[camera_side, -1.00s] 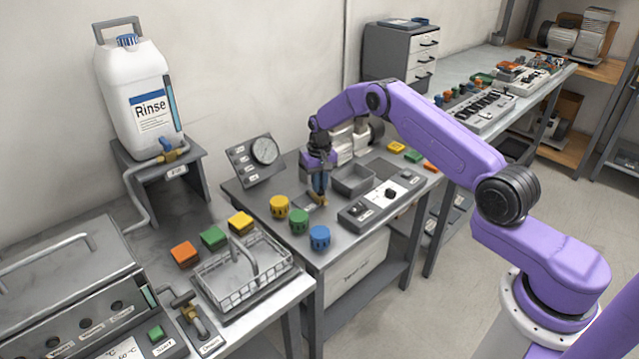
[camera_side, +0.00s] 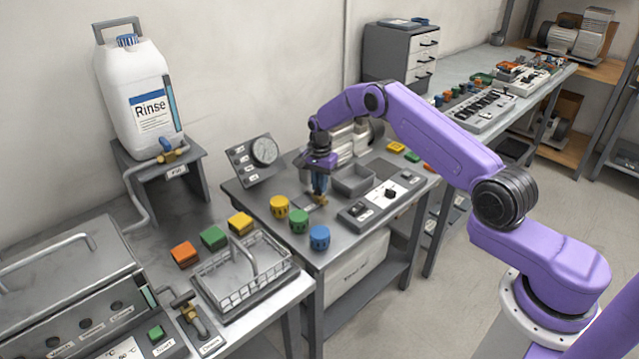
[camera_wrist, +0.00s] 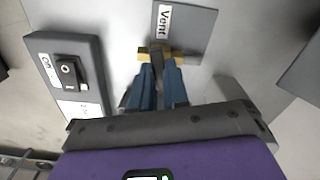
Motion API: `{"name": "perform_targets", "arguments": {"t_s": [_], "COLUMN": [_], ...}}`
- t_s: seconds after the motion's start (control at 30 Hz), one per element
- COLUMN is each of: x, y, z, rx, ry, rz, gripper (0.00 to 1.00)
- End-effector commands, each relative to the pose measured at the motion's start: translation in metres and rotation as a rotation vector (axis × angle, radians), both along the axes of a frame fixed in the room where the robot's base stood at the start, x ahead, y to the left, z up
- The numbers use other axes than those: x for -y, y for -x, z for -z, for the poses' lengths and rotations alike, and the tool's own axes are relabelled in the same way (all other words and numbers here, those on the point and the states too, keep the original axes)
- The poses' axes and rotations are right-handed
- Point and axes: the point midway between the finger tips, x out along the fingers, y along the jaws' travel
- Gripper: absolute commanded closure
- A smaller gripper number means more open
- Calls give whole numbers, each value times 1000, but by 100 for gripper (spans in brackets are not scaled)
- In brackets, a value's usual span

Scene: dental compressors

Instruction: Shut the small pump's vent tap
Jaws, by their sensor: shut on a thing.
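The vent tap (camera_wrist: 177,54) is brass with a dark lever (camera_wrist: 157,64), in front of a grey plate labelled "Vent" (camera_wrist: 190,25). My gripper (camera_wrist: 158,75), with blue fingers, is shut on the lever. In the side view my gripper (camera_side: 320,190) points down at the tap, which it mostly hides. A pale ribbed pump (camera_side: 343,143) stands behind my wrist, partly hidden.
A switch box (camera_wrist: 68,75) stands close left of the tap in the wrist view. Yellow (camera_side: 279,206), green (camera_side: 299,221) and blue (camera_side: 319,237) round knobs stand near my gripper. A gauge panel (camera_side: 255,158) and a grey tray (camera_side: 354,181) flank it.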

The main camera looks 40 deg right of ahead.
Motion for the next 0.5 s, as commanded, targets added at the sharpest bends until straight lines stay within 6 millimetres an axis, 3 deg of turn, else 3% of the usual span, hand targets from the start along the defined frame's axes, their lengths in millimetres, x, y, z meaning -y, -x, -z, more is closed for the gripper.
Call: {"name": "perform_targets", "arguments": {"t_s": [0.5], "x": [-2], "y": [1], "z": [1], "rx": [-4], "ry": [-2], "rz": [283], "gripper": [100]}}
